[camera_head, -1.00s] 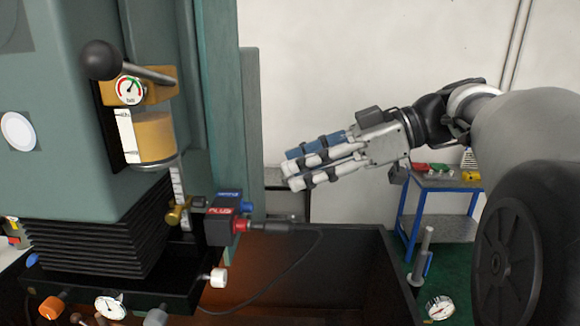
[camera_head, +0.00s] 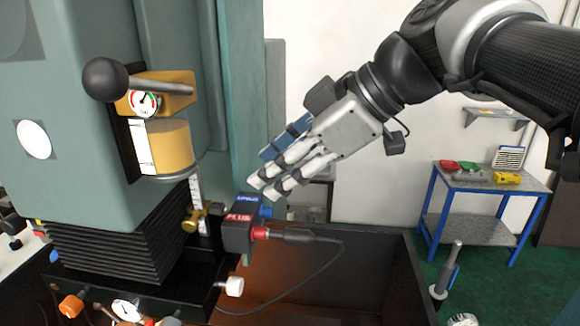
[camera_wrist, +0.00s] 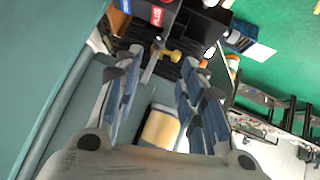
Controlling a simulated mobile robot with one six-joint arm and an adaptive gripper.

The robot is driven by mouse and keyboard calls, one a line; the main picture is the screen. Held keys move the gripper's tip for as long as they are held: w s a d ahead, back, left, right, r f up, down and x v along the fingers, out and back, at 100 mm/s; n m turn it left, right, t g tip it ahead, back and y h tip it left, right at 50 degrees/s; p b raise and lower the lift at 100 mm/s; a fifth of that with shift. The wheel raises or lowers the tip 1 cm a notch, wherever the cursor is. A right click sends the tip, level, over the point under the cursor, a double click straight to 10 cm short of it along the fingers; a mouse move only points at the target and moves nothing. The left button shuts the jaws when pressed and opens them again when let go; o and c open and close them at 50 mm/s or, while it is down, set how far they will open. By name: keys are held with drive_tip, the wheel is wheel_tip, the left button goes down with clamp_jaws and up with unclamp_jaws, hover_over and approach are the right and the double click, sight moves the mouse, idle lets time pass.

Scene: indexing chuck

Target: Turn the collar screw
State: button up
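A small brass screw with a knob, which I take as the collar screw (camera_head: 192,221), sits on the upright scale rod (camera_head: 197,195) below the amber cylinder. In the wrist view the brass screw (camera_wrist: 172,55) shows beyond the fingertips, roughly between them. My gripper (camera_head: 266,184) is above and to the right of the screw, apart from it, tilted down to the left. In the wrist view my gripper (camera_wrist: 160,68) is open, with nothing between its fingers close up.
A dark box with blue and red labels (camera_head: 238,234) sits just right of the screw, below my fingertips. A red plug (camera_head: 262,234) and cable run right from it. A black-knobbed lever (camera_head: 104,80) juts out above. A blue-framed table (camera_head: 480,180) stands at the back right.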

sight(223, 209)
drive_tip(key=x, duration=1.2)
drive_tip(key=shift+a, duration=0.15)
drive_tip(key=shift+c, duration=0.6)
clamp_jaws()
